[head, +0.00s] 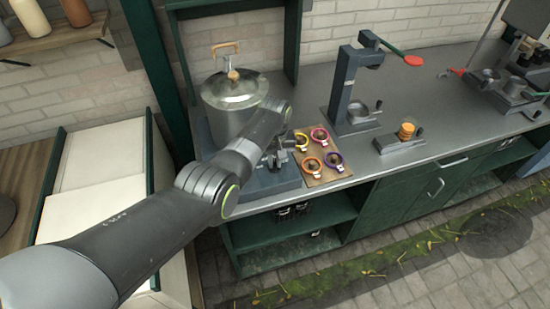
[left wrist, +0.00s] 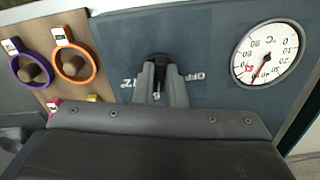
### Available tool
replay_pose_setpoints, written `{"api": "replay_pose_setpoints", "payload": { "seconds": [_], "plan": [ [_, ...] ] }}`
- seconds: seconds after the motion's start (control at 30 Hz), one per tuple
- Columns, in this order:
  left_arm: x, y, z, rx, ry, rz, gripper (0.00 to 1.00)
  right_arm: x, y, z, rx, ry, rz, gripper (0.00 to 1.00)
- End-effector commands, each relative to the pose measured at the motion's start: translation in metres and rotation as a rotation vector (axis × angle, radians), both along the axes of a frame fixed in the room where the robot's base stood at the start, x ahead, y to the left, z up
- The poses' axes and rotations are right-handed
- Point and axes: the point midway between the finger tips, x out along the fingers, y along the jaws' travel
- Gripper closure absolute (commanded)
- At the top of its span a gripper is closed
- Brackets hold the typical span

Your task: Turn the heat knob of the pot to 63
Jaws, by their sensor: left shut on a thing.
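The steel pot (head: 228,118) with a glass lid and wooden handle stands on a dark heater base (head: 262,184) at the left of the counter. My left gripper (left wrist: 157,72) is shut on the black heat knob (left wrist: 159,59) on the front of this base; printed letters reading OFF show beside it. My arm and gripper hide the knob in the head view. A round white °C dial (left wrist: 267,53) is right of the knob in the wrist view, upside down. Its thin needle points down and left near a small red mark; the exact reading is unclear.
A wooden board (head: 320,174) with several coloured ring-handled items lies just right of the base. A dark press stand (head: 346,88) and a small block with an orange-topped jar (head: 406,132) stand further right. The counter front edge is close.

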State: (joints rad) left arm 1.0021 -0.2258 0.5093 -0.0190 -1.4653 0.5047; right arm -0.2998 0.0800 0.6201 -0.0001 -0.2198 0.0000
Motion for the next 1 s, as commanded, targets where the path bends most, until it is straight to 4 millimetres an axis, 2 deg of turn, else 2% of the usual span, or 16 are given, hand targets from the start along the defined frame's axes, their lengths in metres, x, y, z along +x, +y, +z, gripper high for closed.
{"api": "replay_pose_setpoints", "payload": {
  "seconds": [0.4, 0.9, 0.93, 1.0],
  "plan": [
    [0.0006, 0.0006, 0.0014, 0.0, -0.001, -0.169, 1.0, 0.0002, -0.0002, 0.0051, 0.0, 0.0, 0.0, 0.67],
    [0.0008, 0.0006, 0.0013, 0.0, -0.002, -0.186, 1.0, 0.0002, -0.0002, 0.0052, 0.0, 0.0, 0.0, 0.67],
    [0.0008, 0.0006, 0.0013, 0.0, -0.002, -0.186, 0.85, 0.0002, -0.0002, 0.0052, 0.0, 0.0, 0.0, 0.67],
    [0.0008, 0.0006, 0.0013, 0.0, -0.002, -0.185, 0.76, 0.0002, -0.0002, 0.0052, 0.0, 0.0, 0.0, 0.67]
  ]
}}
